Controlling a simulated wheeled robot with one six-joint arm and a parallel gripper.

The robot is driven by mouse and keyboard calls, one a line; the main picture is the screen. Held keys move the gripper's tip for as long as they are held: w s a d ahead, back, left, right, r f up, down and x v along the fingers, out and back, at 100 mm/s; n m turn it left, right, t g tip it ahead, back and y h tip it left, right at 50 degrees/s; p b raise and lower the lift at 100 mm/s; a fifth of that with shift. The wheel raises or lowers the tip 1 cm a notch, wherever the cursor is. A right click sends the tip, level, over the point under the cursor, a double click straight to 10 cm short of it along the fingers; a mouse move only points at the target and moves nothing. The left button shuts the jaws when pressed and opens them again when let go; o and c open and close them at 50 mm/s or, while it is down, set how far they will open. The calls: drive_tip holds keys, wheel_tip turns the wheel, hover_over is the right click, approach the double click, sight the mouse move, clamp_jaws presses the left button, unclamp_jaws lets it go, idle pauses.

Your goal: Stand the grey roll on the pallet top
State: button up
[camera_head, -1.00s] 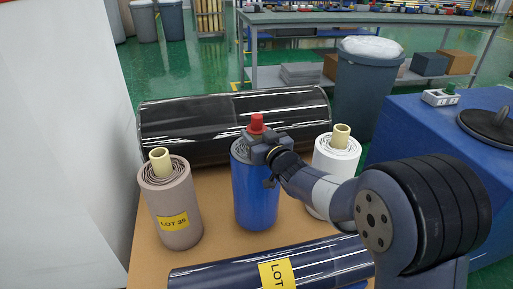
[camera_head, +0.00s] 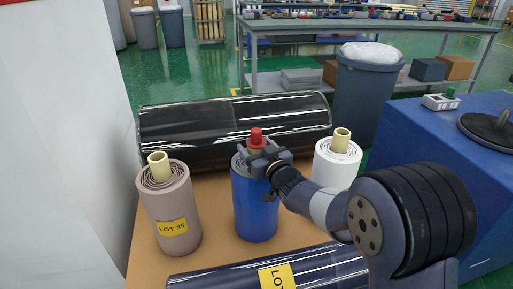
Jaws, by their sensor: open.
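A greyish-brown roll (camera_head: 172,208) with a pale core and a yellow LOT 35 label stands upright at the left of the tan pallet top (camera_head: 213,200). It is the nearest to grey of the rolls in view. A blue roll (camera_head: 255,210) with a red core (camera_head: 256,139) stands upright in the middle. My gripper (camera_head: 262,155) is open at the top of the blue roll, around or right beside its red core. The fingers hide part of the roll's top; I cannot tell whether they touch it.
A white roll (camera_head: 335,165) stands right of the blue one, partly behind my arm. A wrapped black roll (camera_head: 225,130) lies along the back, and a dark blue roll (camera_head: 225,279) lies in front. A white wall stands at left, a blue block (camera_head: 400,140) at right.

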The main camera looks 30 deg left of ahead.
sight(259, 140)
drive_tip(key=shift+r, duration=0.2)
drive_tip(key=p+v, duration=0.1)
drive_tip(key=v, duration=1.1)
drive_tip(key=shift+a+f, duration=0.1)
drive_tip(key=x, duration=1.1)
drive_tip(key=shift+w+a+b, duration=0.3)
drive_tip(key=shift+b, duration=0.1)
wheel_tip(259, 140, up, 2)
drive_tip(key=shift+r+p, duration=0.1)
drive_tip(key=shift+p, duration=0.35)
drive_tip(key=shift+r, duration=0.5)
